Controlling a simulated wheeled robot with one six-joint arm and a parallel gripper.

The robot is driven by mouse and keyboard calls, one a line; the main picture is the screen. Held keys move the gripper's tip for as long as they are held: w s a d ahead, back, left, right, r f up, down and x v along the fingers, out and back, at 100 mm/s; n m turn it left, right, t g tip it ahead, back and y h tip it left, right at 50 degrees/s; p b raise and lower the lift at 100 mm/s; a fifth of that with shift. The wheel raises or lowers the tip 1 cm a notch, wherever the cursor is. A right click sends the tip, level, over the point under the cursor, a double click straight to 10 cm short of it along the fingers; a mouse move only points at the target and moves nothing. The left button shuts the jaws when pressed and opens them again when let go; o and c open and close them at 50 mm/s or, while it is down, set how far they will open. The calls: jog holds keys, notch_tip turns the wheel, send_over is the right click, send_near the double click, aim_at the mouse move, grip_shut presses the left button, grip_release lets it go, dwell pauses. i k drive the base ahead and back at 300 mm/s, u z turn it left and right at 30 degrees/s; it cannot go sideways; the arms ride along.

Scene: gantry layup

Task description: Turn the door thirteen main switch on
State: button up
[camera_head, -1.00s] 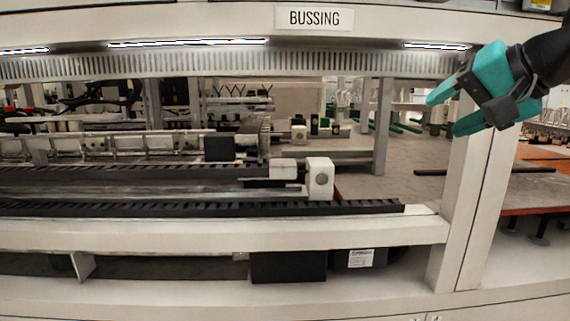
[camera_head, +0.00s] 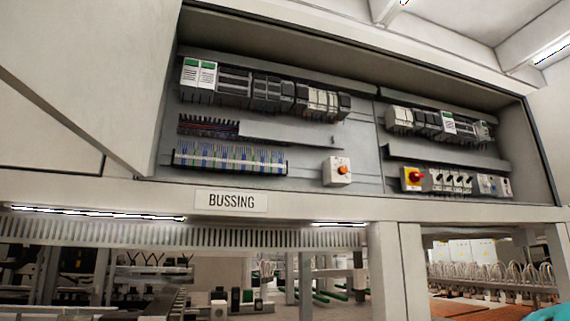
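An open electrical cabinet is in the upper part of the head view, above the "BUSSING" label (camera_head: 231,201). On its back panel, lower right, is a red rotary switch on a yellow plate (camera_head: 412,179). A white box with an orange knob (camera_head: 338,171) sits lower in the middle. No door number is legible, so I cannot tell which one is the door thirteen main switch, nor whether either is on. Only a small teal piece of my gripper (camera_head: 550,313) shows at the bottom right corner. Its fingers are not clearly visible, and it is well below the switches.
An open cabinet door (camera_head: 90,70) slants across the upper left. Rows of modules (camera_head: 262,90), a wired terminal strip (camera_head: 230,158) and several small breakers (camera_head: 452,182) fill the panel. A white post (camera_head: 398,270) stands below, with machinery behind the frame.

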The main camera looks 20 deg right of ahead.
aim_at(414, 176)
jog(key=u, duration=0.05)
jog(key=k, duration=0.5)
jog(key=z, duration=1.85)
jog(key=i, duration=1.05)
jog(key=u, duration=0.85)
